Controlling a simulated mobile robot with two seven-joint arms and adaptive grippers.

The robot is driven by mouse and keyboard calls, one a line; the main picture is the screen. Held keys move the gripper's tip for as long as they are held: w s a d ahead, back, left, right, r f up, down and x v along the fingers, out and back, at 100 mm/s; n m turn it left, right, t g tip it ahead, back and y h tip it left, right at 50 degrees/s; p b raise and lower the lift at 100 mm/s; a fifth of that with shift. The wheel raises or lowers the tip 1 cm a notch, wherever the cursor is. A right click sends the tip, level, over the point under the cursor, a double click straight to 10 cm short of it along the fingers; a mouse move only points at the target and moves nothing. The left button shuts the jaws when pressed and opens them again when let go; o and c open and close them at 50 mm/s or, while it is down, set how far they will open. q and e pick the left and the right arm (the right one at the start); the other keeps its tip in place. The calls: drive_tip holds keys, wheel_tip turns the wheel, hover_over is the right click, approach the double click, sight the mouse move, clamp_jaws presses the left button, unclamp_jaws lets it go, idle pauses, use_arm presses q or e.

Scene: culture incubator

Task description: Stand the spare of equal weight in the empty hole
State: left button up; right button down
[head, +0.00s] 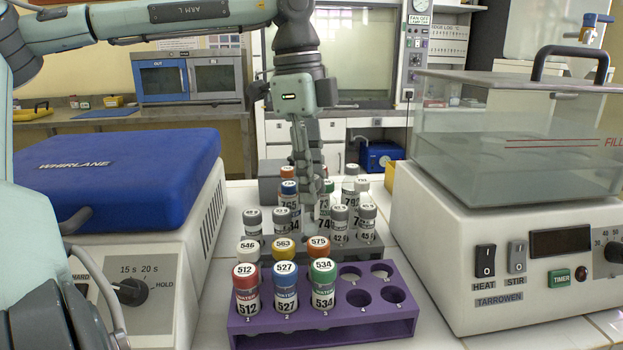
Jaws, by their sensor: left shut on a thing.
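A purple rack (375,333) stands at the front centre. Its front row holds a red-capped vial 512 (247,292), a blue-capped 527 (285,290) and a green-capped 534 (323,287). Behind them stand white-capped 546 (248,247), yellow-capped 563 (283,246) and orange-capped 575 (318,247). The holes at the rack's right, such as hole 4 (359,297) and hole 5 (393,294), are empty. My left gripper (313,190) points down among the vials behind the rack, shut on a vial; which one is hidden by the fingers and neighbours. My right gripper is out of view.
Several grey-capped vials, one at the right (367,222), stand in a grey holder behind the purple rack. An orange-capped vial 765 (288,196) stands further back. A blue-lidded machine (115,165) flanks the left; a heated bath (510,220) flanks the right.

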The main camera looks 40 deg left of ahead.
sight(312, 235)
use_arm(q)
drive_tip(key=shift+f+b, duration=0.6)
drive_tip(key=shift+f, duration=0.2)
drive_tip(key=shift+f+b, duration=1.5)
drive_tip(key=shift+f, duration=0.2)
drive_tip(key=o, duration=1)
drive_tip(key=shift+c, duration=0.2)
drive_tip(key=shift+o, duration=0.5)
drive_tip(key=shift+o, duration=1.1)
drive_tip(key=shift+r, duration=0.1)
